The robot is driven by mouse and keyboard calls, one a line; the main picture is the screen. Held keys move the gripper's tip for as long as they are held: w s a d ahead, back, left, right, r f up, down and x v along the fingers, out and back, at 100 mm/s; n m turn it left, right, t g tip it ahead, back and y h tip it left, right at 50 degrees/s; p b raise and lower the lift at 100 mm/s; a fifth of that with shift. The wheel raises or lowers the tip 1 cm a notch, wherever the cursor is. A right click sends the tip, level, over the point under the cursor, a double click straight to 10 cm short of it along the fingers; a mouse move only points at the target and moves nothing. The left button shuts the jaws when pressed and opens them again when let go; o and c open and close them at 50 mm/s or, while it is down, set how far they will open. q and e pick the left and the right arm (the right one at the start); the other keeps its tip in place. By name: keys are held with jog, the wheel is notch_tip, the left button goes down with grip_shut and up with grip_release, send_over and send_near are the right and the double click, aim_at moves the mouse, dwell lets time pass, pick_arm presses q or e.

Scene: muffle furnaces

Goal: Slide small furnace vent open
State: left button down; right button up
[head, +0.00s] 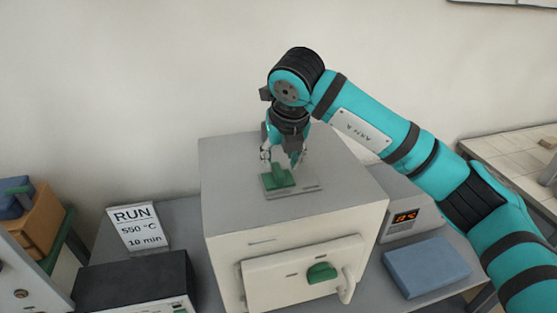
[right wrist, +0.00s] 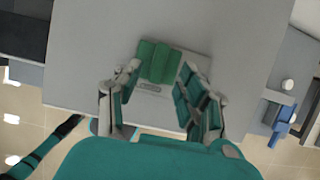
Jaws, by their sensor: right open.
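The small furnace (head: 225,215) is a cream box with a grey top. On its top lies the vent, a grey plate (head: 308,188) with a green slider (head: 278,178) toward its left part. In the right wrist view the green slider (right wrist: 158,62) covers the far part of the plate, and a slot shows on the near part. My right gripper (head: 281,158) points down at the vent. Its fingers are open, one on each side of the slider. I cannot tell whether they touch it. My left gripper is not in view.
The furnace door has a green knob (head: 322,272) and a pale handle (head: 347,287). A RUN 550 °C 10 min sign (head: 138,229) and a black box (head: 135,282) stand left. A blue pad (head: 427,267) and a display unit (head: 406,218) are right.

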aim_at(278, 169)
jog(key=x, duration=0.2)
jog(key=shift+f+p, duration=0.25)
jog(key=shift+p, duration=0.15)
jog(key=shift+x, duration=1.05)
jog(key=c, duration=0.5)
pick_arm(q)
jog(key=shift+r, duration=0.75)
pick_arm(e)
grip_shut()
